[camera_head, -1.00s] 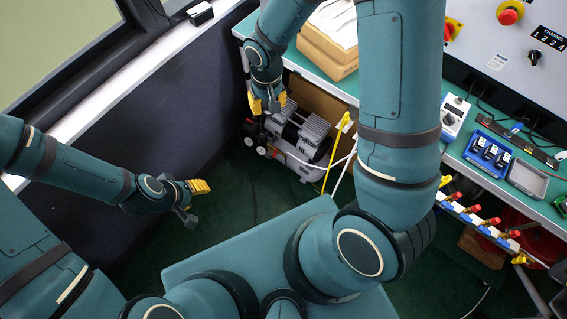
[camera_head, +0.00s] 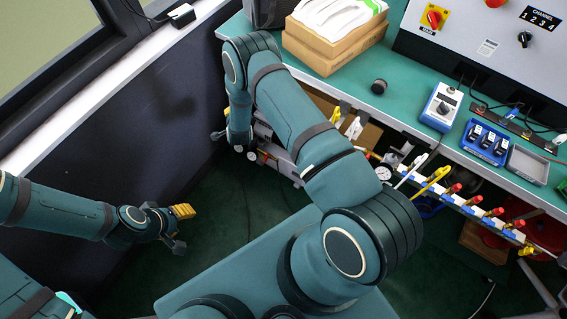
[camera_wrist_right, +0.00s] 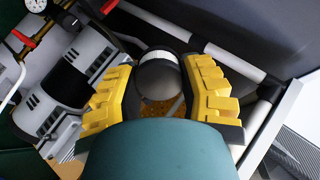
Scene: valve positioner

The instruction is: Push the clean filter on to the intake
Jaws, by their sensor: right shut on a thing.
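The compressor (camera_wrist_right: 75,80) fills the left of that view. I cannot make out the intake, nor whether the filter touches it. In the head view, the right gripper (camera_head: 238,145) is low by the compressor (camera_head: 272,150), mostly hidden by my arm. My left gripper (camera_head: 180,227) is open and empty over the dark floor, well left of the compressor.
A green bench (camera_head: 420,70) carries a cardboard box (camera_head: 335,50), a small dark cylinder (camera_head: 379,87), a blue tray (camera_head: 486,142) and a grey tray (camera_head: 527,165). A row of red-handled valves (camera_head: 470,205) runs along its front. A dark wall (camera_head: 120,125) stands left.

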